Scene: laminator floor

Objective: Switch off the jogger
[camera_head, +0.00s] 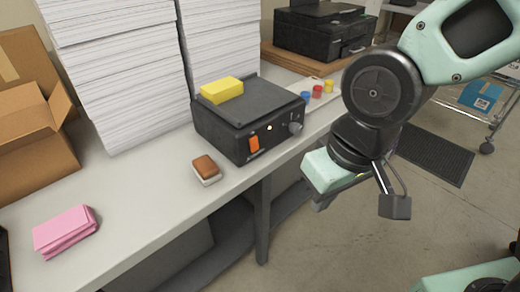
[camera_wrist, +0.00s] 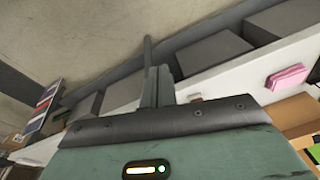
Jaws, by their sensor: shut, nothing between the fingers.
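The jogger, a black box (camera_head: 250,112), sits near the front edge of the table. Its front face carries an orange rocker switch (camera_head: 253,143), a small pale indicator light (camera_head: 269,127) that looks lit, and a dark knob (camera_head: 295,128). My gripper (camera_head: 321,203) is shut and empty, off the table's front edge, to the right of and below the jogger, apart from it. In the wrist view its closed fingers (camera_wrist: 156,80) point up the picture. The jogger cannot be made out there.
A yellow block (camera_head: 222,90) lies on the jogger. Tall paper stacks (camera_head: 115,65) stand behind. A brown-and-white block (camera_head: 206,169) and pink sheets (camera_head: 66,232) lie on the table (camera_head: 150,195). Small coloured pots (camera_head: 317,90) stand beyond. Open floor (camera_head: 400,235) lies right of the table.

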